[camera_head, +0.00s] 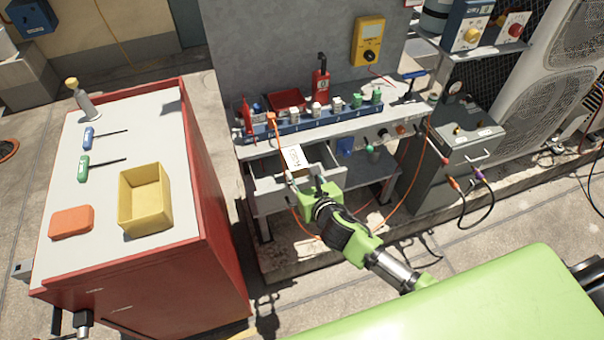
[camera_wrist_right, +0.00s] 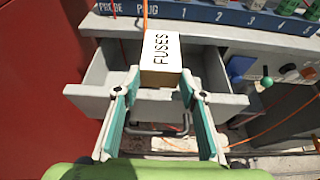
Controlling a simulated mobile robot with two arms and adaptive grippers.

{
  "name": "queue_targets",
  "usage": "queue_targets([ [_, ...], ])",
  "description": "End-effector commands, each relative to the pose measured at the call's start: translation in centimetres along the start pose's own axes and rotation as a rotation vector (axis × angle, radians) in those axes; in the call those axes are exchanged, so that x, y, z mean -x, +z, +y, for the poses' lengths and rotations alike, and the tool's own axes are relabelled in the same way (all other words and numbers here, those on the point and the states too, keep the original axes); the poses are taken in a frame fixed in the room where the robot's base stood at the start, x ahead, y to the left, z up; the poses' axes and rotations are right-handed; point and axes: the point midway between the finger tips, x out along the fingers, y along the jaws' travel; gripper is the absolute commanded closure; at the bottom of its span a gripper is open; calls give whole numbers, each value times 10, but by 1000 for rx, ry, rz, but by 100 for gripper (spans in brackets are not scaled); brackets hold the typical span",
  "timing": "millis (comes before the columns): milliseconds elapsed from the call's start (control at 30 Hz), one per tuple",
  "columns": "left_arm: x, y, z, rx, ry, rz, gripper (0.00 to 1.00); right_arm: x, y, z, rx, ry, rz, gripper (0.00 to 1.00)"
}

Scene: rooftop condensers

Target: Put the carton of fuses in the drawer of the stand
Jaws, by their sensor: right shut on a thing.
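The carton of fuses (camera_head: 293,157) is a small box with a white top lettered FUSES and a tan side. It also shows in the right wrist view (camera_wrist_right: 161,60). My right gripper (camera_head: 313,190) is shut on its near end; in the right wrist view the two fingers (camera_wrist_right: 161,84) flank it. The grey drawer (camera_head: 266,190) of the stand (camera_head: 335,122) is pulled open. Its front wall (camera_wrist_right: 88,98) passes below the carton in the right wrist view. The carton is over the drawer's opening; its height above the floor is unclear. My left gripper is not seen.
A labelled blue rack (camera_head: 310,120) with several small items stands on the stand's top, above the drawer. An orange cable (camera_head: 279,140) hangs down by the carton. A red cabinet (camera_head: 205,190) with a yellow bin (camera_head: 146,222) stands at left. A grey box (camera_head: 470,145) is at right.

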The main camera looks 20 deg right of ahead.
Motion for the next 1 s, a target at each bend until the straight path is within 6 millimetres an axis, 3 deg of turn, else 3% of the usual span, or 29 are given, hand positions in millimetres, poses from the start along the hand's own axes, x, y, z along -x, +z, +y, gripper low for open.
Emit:
queue_targets([
  [233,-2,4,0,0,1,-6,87,-2,-3,0,0,1,-2,84],
  [267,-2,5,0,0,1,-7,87,-2,-4,0,0,0,-1,55],
  [300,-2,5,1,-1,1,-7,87,-2,-4,0,0,0,-1,46],
  [633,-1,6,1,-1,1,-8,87,-1,-3,0,0,0,-1,46],
  [767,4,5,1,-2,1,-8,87,2,6,0,-2,1,-1,46],
  [800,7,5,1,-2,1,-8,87,5,12,1,-2,1,-3,46],
  [1000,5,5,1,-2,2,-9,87,44,6,0,2,2,1,46],
])
